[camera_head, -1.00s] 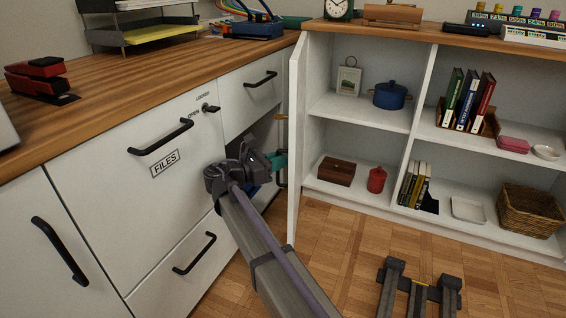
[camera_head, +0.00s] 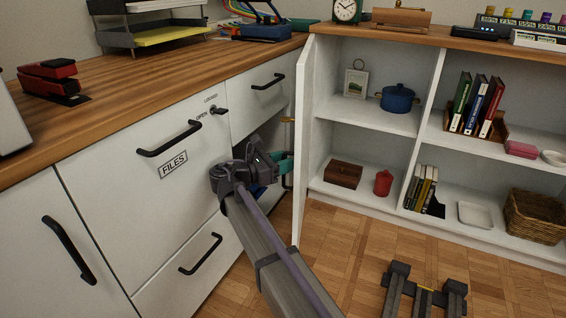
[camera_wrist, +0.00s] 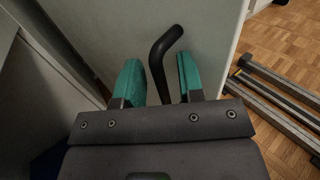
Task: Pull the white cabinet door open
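The white cabinet door (camera_head: 303,150) stands swung out from the left end of the white shelf unit, seen almost edge-on in the head view. Its shelves show to the right of it. My gripper (camera_head: 286,166) is at the door's left face. In the wrist view, the door face (camera_wrist: 215,30) carries a black bar handle (camera_wrist: 158,62). The teal fingers of my gripper (camera_wrist: 160,78) are open, one on each side of the handle. Gaps show between handle and fingers. The handle's lower end is hidden behind the gripper body.
White drawers with black handles (camera_head: 170,138) stand close on the left under a wooden desktop (camera_head: 130,95). The shelf unit (camera_head: 370,115) holds a blue pot (camera_head: 397,98), books and a basket (camera_head: 535,216).

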